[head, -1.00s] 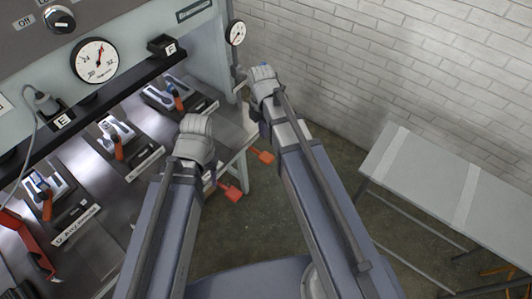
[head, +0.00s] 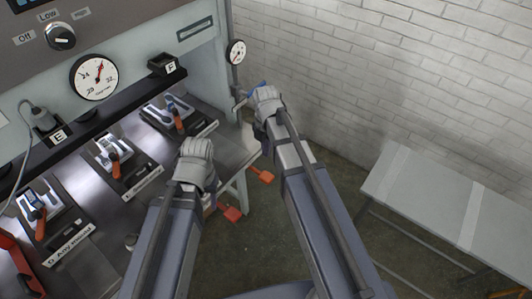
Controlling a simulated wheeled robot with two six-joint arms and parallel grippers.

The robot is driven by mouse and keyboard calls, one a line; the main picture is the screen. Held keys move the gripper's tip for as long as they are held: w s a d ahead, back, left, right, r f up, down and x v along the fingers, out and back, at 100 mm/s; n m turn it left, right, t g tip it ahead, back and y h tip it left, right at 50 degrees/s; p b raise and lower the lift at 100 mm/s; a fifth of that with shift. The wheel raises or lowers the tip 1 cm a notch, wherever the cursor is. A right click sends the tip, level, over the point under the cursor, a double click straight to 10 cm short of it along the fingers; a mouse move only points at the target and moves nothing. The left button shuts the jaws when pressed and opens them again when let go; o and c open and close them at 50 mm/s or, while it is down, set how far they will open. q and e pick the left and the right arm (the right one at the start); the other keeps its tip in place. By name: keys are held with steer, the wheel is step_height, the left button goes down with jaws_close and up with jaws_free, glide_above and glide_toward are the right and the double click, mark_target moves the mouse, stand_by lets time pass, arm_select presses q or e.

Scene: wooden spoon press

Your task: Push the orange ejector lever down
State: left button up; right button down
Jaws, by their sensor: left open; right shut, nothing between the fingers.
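Several orange-handled levers sit on the press bench: one at the far station (head: 178,121), one at the middle station (head: 115,166) and one at the near left station (head: 39,222). I cannot tell which is the ejector lever. Two orange-red pedal-like pieces, one nearer (head: 230,213) and one farther (head: 264,175), show low beside the bench. My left gripper (head: 192,160) is over the bench's right edge, right of the middle lever; it is open, its fingers mostly hidden by the wrist. My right gripper (head: 264,100) is beyond the bench's corner, near the wall; it is shut and empty.
A dark rail (head: 90,125) with labels E and F runs above the bench. A round gauge (head: 94,77) and a knob (head: 60,37) are on the press panel. A grey table (head: 430,200) stands at right, with open floor between.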

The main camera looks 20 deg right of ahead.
mark_target(269, 179)
step_height(269, 179, down, 12)
steer(key=b, duration=1.1)
steer(key=shift+f+b, duration=0.25)
steer(key=shift+b, duration=0.1)
steer(key=f+t+b, duration=0.1)
steer(key=b, duration=0.1)
steer(key=f+t+y+b, duration=0.1)
steer(key=f+b, duration=0.1)
steer(key=f+t+y+b, duration=0.1)
steer(key=f+b, duration=0.1)
steer(key=shift+s+d+f, duration=0.1)
steer(key=shift+s+d, duration=0.1)
steer(key=shift+s, duration=0.1)
steer(key=shift+f+b, duration=0.4)
steer(key=shift+b, duration=0.25)
steer(key=shift+s, duration=0.1)
steer(key=shift+a, duration=0.1)
steer(key=shift+r, duration=0.15)
